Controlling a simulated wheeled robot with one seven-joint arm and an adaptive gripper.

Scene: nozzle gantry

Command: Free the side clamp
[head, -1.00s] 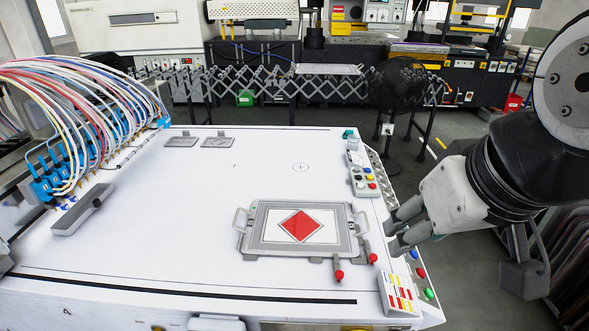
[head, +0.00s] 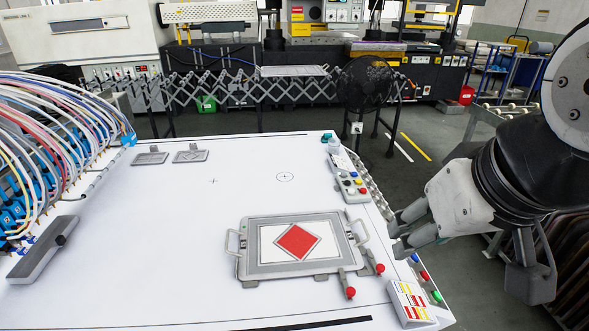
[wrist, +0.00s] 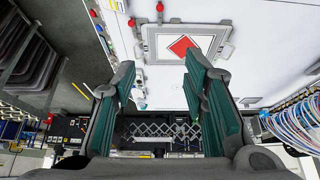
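A flat grey framed plate (head: 262,269) with a red diamond on white lies on the white table, with a handle at each side. Two clamps with red knobs are at its near right corner: the side clamp (head: 379,268) by the right edge and another clamp (head: 350,291) at the front edge. Both levers seem to point towards me. My gripper (head: 400,232) is open and empty, to the right of the plate and above the table's right edge, apart from both clamps. The wrist view shows its fingers wide apart, with the framed plate (wrist: 151,42) beyond them.
A labelled block (head: 411,303) and push buttons (head: 424,277) line the table's right edge. A control box (head: 352,187) stands farther back. Hoses (head: 60,130) and a grey tray (head: 42,250) are at left. A black fan (head: 365,88) stands behind. The table's middle is clear.

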